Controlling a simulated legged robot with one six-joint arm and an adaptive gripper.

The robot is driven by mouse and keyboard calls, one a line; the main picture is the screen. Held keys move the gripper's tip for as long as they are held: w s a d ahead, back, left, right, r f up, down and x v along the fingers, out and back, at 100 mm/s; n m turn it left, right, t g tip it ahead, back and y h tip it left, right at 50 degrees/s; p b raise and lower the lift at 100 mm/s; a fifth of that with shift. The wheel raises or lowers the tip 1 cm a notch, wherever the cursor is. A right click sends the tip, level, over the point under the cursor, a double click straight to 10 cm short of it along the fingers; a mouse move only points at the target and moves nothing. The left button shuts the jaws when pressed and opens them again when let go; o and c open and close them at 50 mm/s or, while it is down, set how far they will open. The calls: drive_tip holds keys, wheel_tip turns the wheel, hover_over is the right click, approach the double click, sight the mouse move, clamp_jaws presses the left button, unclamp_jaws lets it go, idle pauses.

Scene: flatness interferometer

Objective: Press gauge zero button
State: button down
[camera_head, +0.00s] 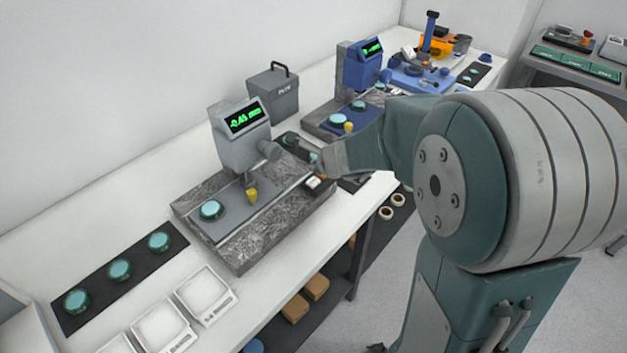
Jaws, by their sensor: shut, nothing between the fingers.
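The near grey gauge (243,125) stands on a speckled stone base, its lit green display showing digits I read only roughly as -0.45 mm. A yellow knob (252,195) and a teal disc (211,210) are on the grey plate in front of it. My gripper (316,168) is shut and empty, at the right end of this base, partly hidden by my own arm.
A second, blue gauge (361,64) stands behind on its own base. Several teal discs lie on a black mat (90,315) at lower left, beside white trays (204,293). The bench front edge runs below the near base.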

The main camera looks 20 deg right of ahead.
sight(315, 182)
drive_tip(key=shift+f, duration=1.1)
idle(0.7)
drive_tip(key=shift+f, duration=0.3)
drive_tip(key=shift+f, duration=0.5)
idle(0.6)
drive_tip(key=shift+r, duration=0.95)
drive_tip(key=shift+r, duration=2.5)
